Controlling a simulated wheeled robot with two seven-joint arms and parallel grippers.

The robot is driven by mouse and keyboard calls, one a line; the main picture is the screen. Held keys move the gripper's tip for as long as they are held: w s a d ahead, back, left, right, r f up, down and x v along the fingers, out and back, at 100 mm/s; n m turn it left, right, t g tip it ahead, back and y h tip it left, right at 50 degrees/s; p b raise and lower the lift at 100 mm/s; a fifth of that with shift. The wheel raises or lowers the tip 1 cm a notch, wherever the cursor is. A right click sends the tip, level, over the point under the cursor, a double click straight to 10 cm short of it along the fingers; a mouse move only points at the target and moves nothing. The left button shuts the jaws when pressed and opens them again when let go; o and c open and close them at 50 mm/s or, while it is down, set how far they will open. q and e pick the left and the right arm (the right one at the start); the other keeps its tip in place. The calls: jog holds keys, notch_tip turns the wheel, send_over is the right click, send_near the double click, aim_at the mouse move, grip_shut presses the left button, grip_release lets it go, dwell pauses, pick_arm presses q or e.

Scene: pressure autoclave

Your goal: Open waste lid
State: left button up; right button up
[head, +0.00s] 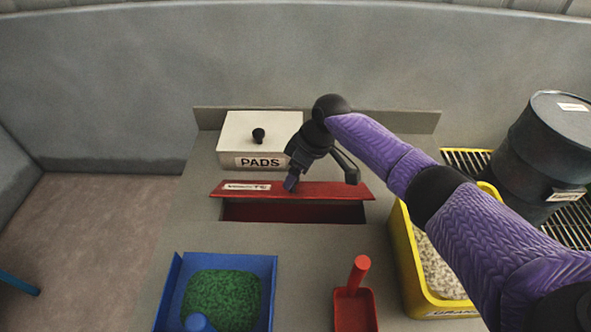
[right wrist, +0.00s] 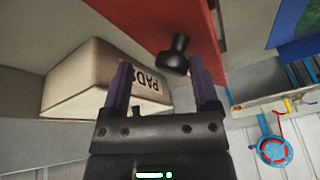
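The red waste lid (head: 335,190) is tilted up at its front part of the counter, with a dark red opening (head: 295,212) showing below it. A label sits on the lid's left end. In the right wrist view the lid's red face (right wrist: 150,22) carries a black knob (right wrist: 174,55). My right gripper (head: 320,175) is at the lid, its fingers spread. In the right wrist view the gripper (right wrist: 164,88) is open, with the knob ahead between the fingers and no clear contact visible. My left gripper is not in view.
A white PADS box (head: 240,135) stands just behind the lid. A blue tray with green granules (head: 265,265) and a red scoop (head: 356,305) are in front. A yellow bin (head: 405,262) and a dark drum (head: 545,140) stand right.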

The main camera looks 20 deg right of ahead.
jog(key=shift+r, duration=0.45)
jog(key=p+v, duration=0.4)
jog(key=v, duration=0.5)
jog(key=shift+s, duration=0.1)
